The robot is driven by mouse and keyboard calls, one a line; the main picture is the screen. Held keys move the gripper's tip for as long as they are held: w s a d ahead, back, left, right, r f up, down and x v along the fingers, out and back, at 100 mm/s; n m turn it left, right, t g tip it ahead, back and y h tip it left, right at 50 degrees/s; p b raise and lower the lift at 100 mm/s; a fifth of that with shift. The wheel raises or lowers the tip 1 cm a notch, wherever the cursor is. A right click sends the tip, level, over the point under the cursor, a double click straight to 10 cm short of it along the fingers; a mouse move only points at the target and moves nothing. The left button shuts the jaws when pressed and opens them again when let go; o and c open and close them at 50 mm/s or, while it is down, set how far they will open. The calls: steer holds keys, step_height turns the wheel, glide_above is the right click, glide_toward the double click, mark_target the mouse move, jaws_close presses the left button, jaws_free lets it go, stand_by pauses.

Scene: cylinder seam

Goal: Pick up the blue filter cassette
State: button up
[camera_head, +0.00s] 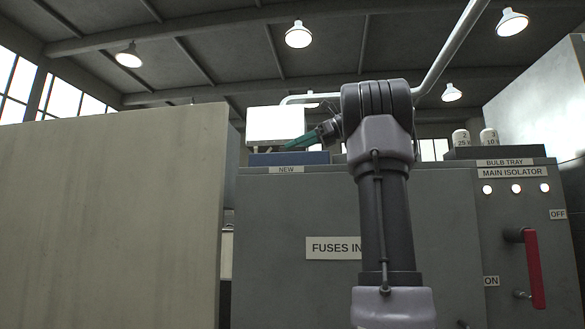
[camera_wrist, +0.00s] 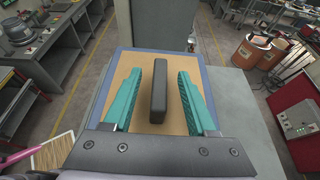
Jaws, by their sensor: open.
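The blue filter cassette (camera_head: 290,158) lies on top of the grey cabinet, above the label NEW. In the wrist view it is a flat piece (camera_wrist: 142,108) with a blue edge, a tan face and an upright dark bar (camera_wrist: 159,92) in its middle. My gripper (camera_wrist: 159,74) is open, with one teal finger on each side of the bar and a gap on both sides. In the head view my gripper (camera_head: 300,143) is just above the cassette. Its fingertips are small there, and the exact height is hard to tell.
A white box (camera_head: 275,124) with a pipe stands behind the cassette. A pale panel (camera_head: 110,215) stands at the left. The bulb tray (camera_head: 495,152) with two white bulbs and the red isolator handle (camera_head: 535,268) are at the right. Grey cabinet top (camera_wrist: 240,110) is bare beside the cassette.

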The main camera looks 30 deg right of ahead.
steer(key=shift+w+a+f, duration=0.2)
steer(key=shift+w+a, duration=0.05)
steer(key=shift+a, duration=0.1)
jaws_close()
stand_by(1.2)
